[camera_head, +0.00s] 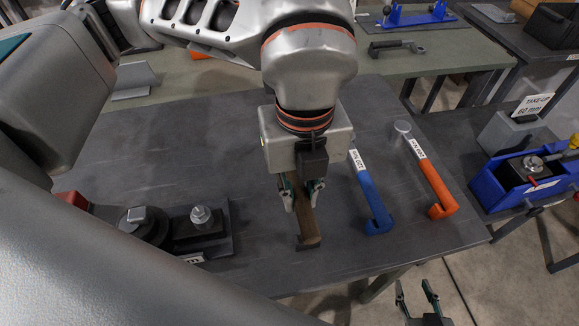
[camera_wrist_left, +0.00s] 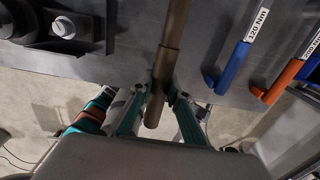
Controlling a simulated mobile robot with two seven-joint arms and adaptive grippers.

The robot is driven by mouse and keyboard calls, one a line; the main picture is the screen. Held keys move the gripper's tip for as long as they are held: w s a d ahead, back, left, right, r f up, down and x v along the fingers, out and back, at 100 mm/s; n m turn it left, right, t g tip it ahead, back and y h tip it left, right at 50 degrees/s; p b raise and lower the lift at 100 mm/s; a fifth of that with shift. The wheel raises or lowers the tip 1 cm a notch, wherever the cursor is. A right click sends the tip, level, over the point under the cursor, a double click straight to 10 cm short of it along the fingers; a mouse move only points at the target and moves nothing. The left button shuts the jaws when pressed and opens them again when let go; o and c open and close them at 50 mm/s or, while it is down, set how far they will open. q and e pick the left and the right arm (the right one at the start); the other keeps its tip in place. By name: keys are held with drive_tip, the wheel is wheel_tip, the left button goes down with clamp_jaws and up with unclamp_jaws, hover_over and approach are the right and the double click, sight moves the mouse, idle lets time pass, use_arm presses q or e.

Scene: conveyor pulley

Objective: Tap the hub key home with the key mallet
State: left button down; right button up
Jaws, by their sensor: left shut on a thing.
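My left gripper (camera_head: 303,196) is shut on the brown handle of the key mallet (camera_head: 309,226) above the dark table. In the left wrist view the mallet handle (camera_wrist_left: 172,40) runs between the fingers of the left gripper (camera_wrist_left: 160,95), with its end sticking out below. The mallet's head is not visible. A dark round hub (camera_head: 150,230) with a pale metal piece (camera_head: 137,214) on top stands at the table's left. I cannot tell whether that piece is the hub key. My right gripper (camera_head: 418,292) is open and empty, low beyond the table's front edge.
A plate-mounted block with a bolt (camera_head: 201,215) is beside the hub. A blue wrench (camera_head: 370,194) and an orange wrench (camera_head: 432,176) lie right of the mallet. The dark table (camera_head: 180,135) is clear behind the hub.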

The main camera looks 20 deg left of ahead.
use_arm(q)
drive_tip(key=s+d+r+p, duration=0.1)
drive_tip(key=s+d+r, duration=0.2)
drive_tip(key=s+r, duration=0.6)
drive_tip(key=shift+s, duration=0.9)
idle(0.4)
idle(0.4)
drive_tip(key=shift+s+d, duration=0.1)
